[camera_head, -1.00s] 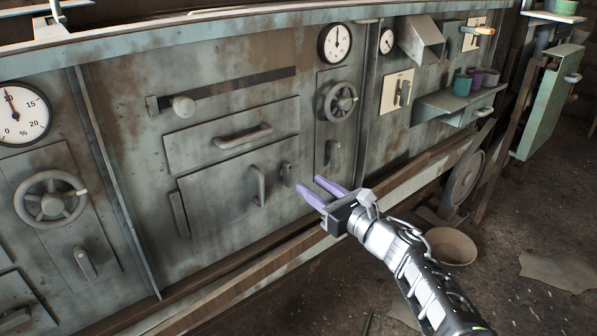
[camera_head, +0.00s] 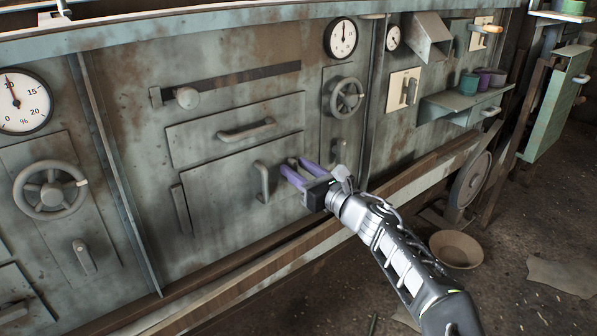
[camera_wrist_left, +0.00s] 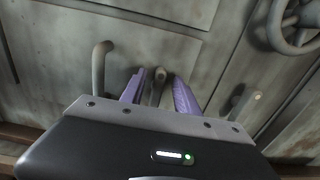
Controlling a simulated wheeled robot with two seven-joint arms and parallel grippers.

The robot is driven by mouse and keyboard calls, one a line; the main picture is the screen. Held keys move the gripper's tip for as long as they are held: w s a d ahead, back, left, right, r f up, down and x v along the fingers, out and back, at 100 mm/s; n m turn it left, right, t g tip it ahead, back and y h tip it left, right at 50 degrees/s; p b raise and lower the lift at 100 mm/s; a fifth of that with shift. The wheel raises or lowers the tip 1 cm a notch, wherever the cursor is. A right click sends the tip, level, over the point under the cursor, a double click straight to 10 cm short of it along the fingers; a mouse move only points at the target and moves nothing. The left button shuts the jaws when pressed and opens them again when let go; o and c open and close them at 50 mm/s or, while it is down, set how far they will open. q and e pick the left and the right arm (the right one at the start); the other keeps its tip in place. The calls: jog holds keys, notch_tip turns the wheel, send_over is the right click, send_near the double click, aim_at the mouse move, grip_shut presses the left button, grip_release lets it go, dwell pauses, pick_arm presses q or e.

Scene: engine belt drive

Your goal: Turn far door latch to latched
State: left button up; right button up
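The door (camera_head: 222,205) is a grey-green panel low on the machine front, with an upright bar handle (camera_head: 263,183) near its right edge; the handle also shows in the left wrist view (camera_wrist_left: 100,68). Just right of the handle is a small dark door latch (camera_wrist_left: 158,88), seen between the purple fingers in the left wrist view. It looks roughly upright, but its exact angle is hard to tell. My left gripper (camera_head: 293,168) is open, a finger on each side of the latch; contact cannot be made out. The fingers partly hide the latch in the head view. My right gripper is not in view.
A drawer with a handle (camera_head: 246,131) is above the door. Right of it are a handwheel (camera_head: 345,97) and another small lever (camera_head: 338,152), close to my gripper. A rail (camera_head: 240,272) runs along the machine's lower front. A bowl (camera_head: 456,249) stands on the floor.

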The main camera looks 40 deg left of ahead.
pick_arm(q)
jog(key=shift+c, duration=0.6)
grip_shut()
